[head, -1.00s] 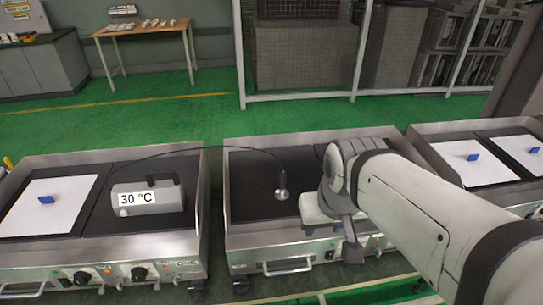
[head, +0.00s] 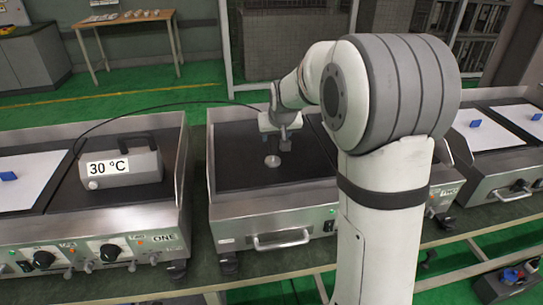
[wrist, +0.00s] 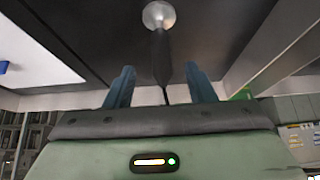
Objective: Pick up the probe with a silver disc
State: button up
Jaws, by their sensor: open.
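The probe has a silver disc (head: 272,161) on the dark griddle plate (head: 235,160) of the middle cooker. In the wrist view the disc (wrist: 159,15) is at the top, with a dark handle (wrist: 160,58) and a thin cable running down from it. My gripper (head: 284,146) is above the plate, right by the probe. In the wrist view its two blue fingers (wrist: 159,76) are open, and the handle and cable appear in the gap between them. I cannot tell whether a finger touches the handle. In the head view my gripper hides most of the handle.
A grey box reading 30 °C (head: 122,167) stands on the left cooker, with the black cable arching from it to the probe. White sheets with blue blocks (head: 8,176) lie on the side cookers. Metal walls (head: 200,170) edge the middle plate.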

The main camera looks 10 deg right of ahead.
aim_at(272, 143)
jog(key=x, duration=0.8)
jog(key=shift+w+a, duration=0.1)
jog(key=shift+w, duration=0.4)
jog(key=shift+c, duration=0.5)
jog(key=shift+r, duration=0.1)
grip_shut()
